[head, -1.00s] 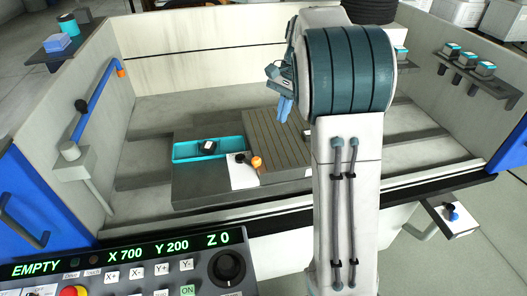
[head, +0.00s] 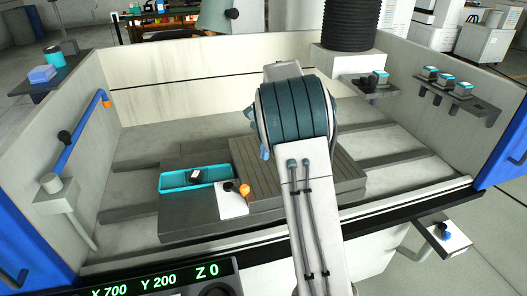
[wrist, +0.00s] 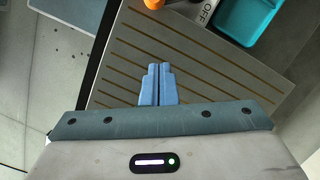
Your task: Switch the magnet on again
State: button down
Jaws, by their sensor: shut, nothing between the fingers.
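The magnet is a grey grooved plate (head: 345,176) in the middle of the tank, partly hidden behind my arm. At its left front corner a white label plate (head: 232,207) carries a lever with an orange knob (head: 245,190) and a dark part beside it. In the wrist view the orange knob (wrist: 153,4) is cut by the top edge, and "OFF" (wrist: 208,11) shows to its right, uncovered. My gripper (wrist: 158,68) is shut and empty over the grooved plate, apart from the knob. In the head view my arm hides most of it.
Tank walls (head: 200,80) stand around. A blue pipe (head: 82,135) is on the left wall, and a black bellows column (head: 348,22) stands at the back right.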

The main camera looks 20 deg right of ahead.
aim_at(259, 182)
jog(key=x, duration=0.7)
jog(key=shift+s+a, duration=0.1)
jog(key=shift+s+a+r+p, duration=0.1)
jog(key=shift+s+a+p, duration=0.1)
jog(key=shift+s+a, duration=0.25)
jog(key=shift+s+a+r+p, duration=0.15)
jog(key=shift+s+a, duration=0.1)
jog(key=shift+a, duration=0.4)
jog(key=shift+s+a+f, duration=0.15)
jog(key=shift+s+a, duration=0.1)
jog(key=shift+a, duration=0.2)
jog(key=shift+s+a, duration=0.1)
jog(key=shift+a, duration=0.05)
jog(key=shift+s+m, duration=0.1)
jog(key=shift+m, duration=0.2)
